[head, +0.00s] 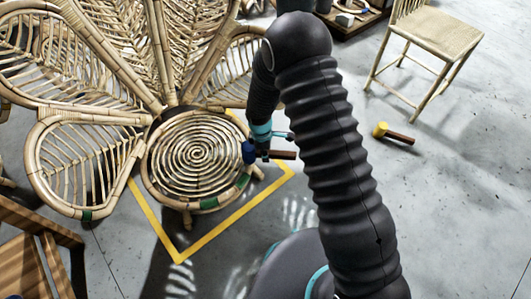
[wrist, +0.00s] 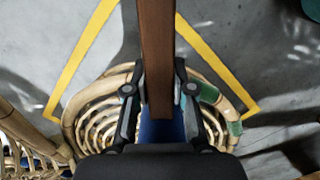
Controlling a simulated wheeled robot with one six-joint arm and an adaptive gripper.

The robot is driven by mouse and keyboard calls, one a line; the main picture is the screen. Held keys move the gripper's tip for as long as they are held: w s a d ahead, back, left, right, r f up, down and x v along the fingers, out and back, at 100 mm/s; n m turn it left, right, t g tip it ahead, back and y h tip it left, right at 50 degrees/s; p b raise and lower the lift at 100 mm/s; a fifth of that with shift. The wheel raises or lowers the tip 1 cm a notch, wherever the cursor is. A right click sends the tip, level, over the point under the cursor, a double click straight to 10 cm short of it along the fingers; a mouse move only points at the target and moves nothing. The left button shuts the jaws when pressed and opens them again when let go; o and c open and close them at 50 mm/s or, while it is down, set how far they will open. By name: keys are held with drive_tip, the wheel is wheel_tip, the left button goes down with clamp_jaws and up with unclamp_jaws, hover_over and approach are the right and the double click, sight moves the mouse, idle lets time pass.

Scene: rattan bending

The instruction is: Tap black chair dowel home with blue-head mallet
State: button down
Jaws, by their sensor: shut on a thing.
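My gripper (head: 266,150) is shut on the blue-head mallet, beside the front right rim of the rattan chair seat. The blue head (head: 248,152) overlaps the seat's right edge in the head view; I cannot tell whether it touches. The brown handle (head: 283,155) points right. In the wrist view, my gripper's fingers (wrist: 159,78) lie on both sides of the brown handle (wrist: 157,40), with part of the blue head (wrist: 160,130) below. The rattan chair (head: 196,152) has a round spiral seat and petal-shaped back; its rim shows in the wrist view (wrist: 72,130). I cannot make out a black dowel.
A yellow-head mallet (head: 380,130) lies on the grey floor at right. A wooden chair (head: 430,32) stands behind it. Yellow tape (head: 222,228) marks the floor around the rattan chair. Slatted wooden furniture (head: 30,235) is at lower left. The floor at right is mostly clear.

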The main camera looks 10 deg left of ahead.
idle(0.3)
wheel_tip(320, 180, down, 3)
drive_tip(key=shift+f+b, duration=0.2)
drive_tip(key=shift+b, duration=1)
drive_tip(key=shift+r+p, duration=1.1)
drive_tip(key=shift+r, duration=0.75)
drive_tip(key=shift+f, duration=0.2)
drive_tip(key=shift+f+b, duration=0.25)
drive_tip(key=shift+b, duration=0.1)
